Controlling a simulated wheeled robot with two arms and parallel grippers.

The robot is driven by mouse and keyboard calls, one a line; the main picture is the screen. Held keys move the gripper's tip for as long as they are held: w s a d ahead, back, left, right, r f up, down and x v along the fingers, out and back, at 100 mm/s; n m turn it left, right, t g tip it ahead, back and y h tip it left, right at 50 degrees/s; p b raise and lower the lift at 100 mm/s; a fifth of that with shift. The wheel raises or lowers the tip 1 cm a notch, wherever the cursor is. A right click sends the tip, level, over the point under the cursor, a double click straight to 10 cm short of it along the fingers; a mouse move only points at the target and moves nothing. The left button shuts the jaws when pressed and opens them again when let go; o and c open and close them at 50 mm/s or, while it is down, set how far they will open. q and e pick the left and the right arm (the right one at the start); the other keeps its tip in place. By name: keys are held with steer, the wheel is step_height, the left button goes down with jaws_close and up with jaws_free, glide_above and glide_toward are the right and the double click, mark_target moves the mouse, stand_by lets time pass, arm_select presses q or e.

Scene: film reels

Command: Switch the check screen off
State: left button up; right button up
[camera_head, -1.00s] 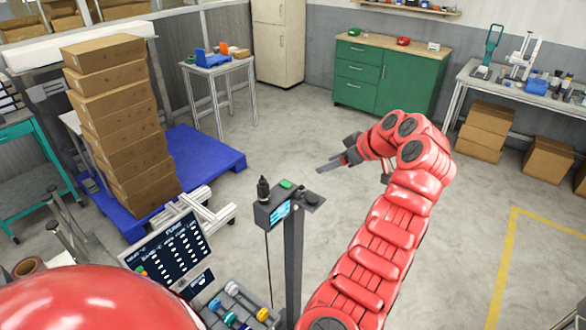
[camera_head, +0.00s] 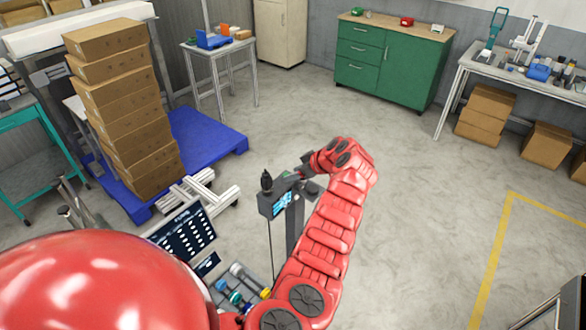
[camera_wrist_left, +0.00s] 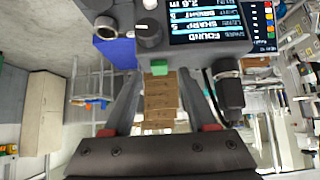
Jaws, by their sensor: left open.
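The check screen (camera_head: 283,203) is a small dark box on a grey post, with a lit blue-and-white display. In the left wrist view its lit display (camera_wrist_left: 207,20) appears upside down with white text. In the head view my left gripper (camera_head: 303,176) is at the box's top right, partly hidden by my wrist. My right gripper is not in view.
A larger text panel (camera_head: 185,232) stands left of the post, above a tray of coloured cylinders (camera_head: 240,290). A box stack (camera_head: 125,110) stands on a blue pallet (camera_head: 225,145). A green cabinet (camera_head: 385,65) is at the back.

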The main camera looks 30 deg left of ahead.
arm_select(q)
steer(key=shift+a+f, duration=0.25)
steer(key=shift+f, duration=0.1)
